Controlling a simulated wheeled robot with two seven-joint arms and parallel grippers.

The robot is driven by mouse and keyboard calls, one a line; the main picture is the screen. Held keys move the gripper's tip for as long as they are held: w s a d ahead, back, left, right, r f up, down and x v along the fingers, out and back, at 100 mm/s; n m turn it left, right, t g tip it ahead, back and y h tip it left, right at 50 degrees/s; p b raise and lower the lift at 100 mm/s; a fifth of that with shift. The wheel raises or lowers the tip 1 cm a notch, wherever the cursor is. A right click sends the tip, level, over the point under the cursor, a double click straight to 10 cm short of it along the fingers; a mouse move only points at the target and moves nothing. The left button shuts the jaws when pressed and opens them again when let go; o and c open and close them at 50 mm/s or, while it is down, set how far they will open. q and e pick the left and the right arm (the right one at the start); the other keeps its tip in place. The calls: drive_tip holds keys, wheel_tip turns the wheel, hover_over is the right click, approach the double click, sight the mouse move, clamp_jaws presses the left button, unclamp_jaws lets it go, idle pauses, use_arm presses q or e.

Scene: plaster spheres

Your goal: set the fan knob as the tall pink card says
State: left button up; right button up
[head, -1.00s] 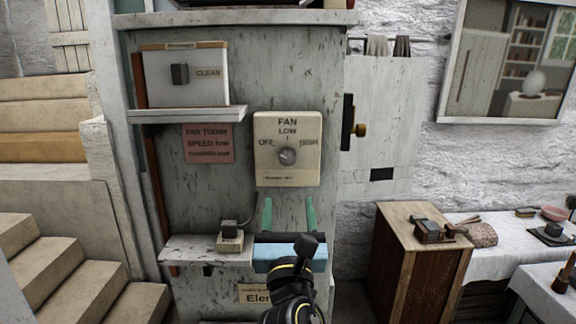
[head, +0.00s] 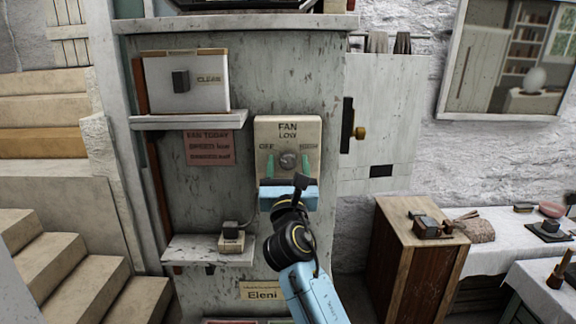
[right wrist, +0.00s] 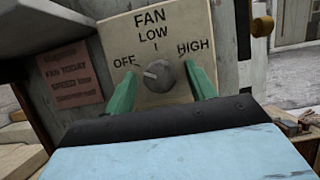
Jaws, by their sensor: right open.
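The fan panel (head: 262,132) is a cream plate on the grey cabinet, marked OFF at left, LOW at top and HIGH at right. Its round grey knob (head: 288,160) also shows in the right wrist view (right wrist: 160,76), where a light mark on its face seems to point left, towards OFF. The pink card (head: 209,148) hangs left of the panel and reads FAN TODAY, SPEED low; its bottom line is too small to read. My right gripper (head: 288,167) is open, its green fingers on either side of the knob; contact cannot be told. My left gripper is not in view.
A lower shelf (head: 208,252) holds a small switch block (head: 231,240). A wooden cabinet (head: 405,262) stands at right, stairs (head: 60,262) at left.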

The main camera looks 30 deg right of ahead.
drive_tip(key=shift+c, duration=0.5)
drive_tip(key=c, duration=0.9)
drive_tip(key=shift+m, duration=0.3)
drive_tip(key=m+h+b, duration=0.1)
drive_tip(key=m+g+b, duration=0.1)
drive_tip(key=m, duration=0.1)
drive_tip(key=shift+a+f+m+g+h, duration=0.1)
drive_tip(key=shift+f+m+g+h, duration=0.05)
drive_tip(key=shift+m+g+h, duration=0.2)
drive_tip(key=m+g+h+b, duration=0.1)
drive_tip(key=m, duration=0.2)
drive_tip(key=shift+m+h, duration=0.25)
drive_tip(key=shift+m, duration=0.1)
drive_tip(key=m+g, duration=0.1)
drive_tip(key=m, duration=0.1)
drive_tip(key=m+g+h+b, duration=0.1)
drive_tip(key=m, duration=0.1)
drive_tip(key=shift+w+a+r+m+g, duration=0.1)
drive_tip(key=shift+a+r+m+g, duration=0.1)
drive_tip(key=shift+m+g, duration=0.1)
drive_tip(key=shift+m+g+b, duration=0.3)
drive_tip(key=shift+m+g, duration=0.35)
drive_tip(key=shift+m, duration=1.05)
